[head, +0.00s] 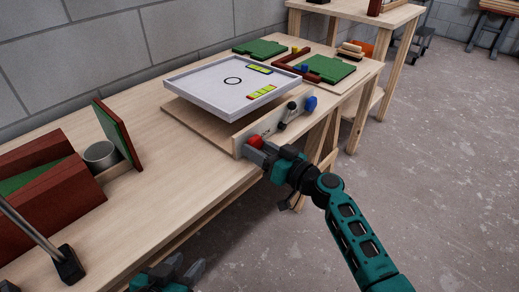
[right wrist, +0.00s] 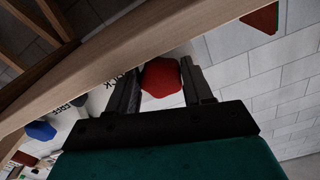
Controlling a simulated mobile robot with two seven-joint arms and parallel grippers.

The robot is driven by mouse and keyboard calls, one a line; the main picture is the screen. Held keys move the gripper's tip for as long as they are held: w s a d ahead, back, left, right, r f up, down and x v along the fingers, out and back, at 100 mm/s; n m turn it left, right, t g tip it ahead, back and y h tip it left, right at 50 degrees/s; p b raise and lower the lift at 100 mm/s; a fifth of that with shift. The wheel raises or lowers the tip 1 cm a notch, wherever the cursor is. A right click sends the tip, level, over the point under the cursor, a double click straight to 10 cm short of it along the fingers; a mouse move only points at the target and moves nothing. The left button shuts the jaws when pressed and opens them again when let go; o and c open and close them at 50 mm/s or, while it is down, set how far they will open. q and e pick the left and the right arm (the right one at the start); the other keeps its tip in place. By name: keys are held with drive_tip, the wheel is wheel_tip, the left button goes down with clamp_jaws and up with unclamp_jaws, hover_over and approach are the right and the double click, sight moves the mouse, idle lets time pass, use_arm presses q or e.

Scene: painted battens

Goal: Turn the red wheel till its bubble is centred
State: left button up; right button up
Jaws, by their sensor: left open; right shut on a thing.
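The red wheel (head: 255,142) sits on the front panel under a tilting white table (head: 205,84), at the panel's left end. My right gripper (head: 260,149) is shut on it; in the right wrist view the red wheel (right wrist: 161,78) lies between the two fingers. A blue wheel (head: 311,103) is on the same panel further right. Two yellow-green level vials lie on the white table, one near the front edge (head: 262,91) and one at the back right (head: 258,69). Their bubbles are too small to read. My left gripper (head: 184,268) is open and empty, low at the bench's front.
A black ring (head: 233,80) marks the white table's middle. Green panels (head: 261,48) and dark red battens (head: 296,57) lie behind on the bench. Bench between is clear.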

drive_tip(key=shift+w+d+f+n, duration=0.1)
drive_tip(key=shift+d+n, duration=0.05)
drive_tip(key=shift+n, duration=3.15)
drive_tip(key=o, duration=0.8)
drive_tip(key=shift+c, duration=0.2)
drive_tip(key=v, duration=1.3)
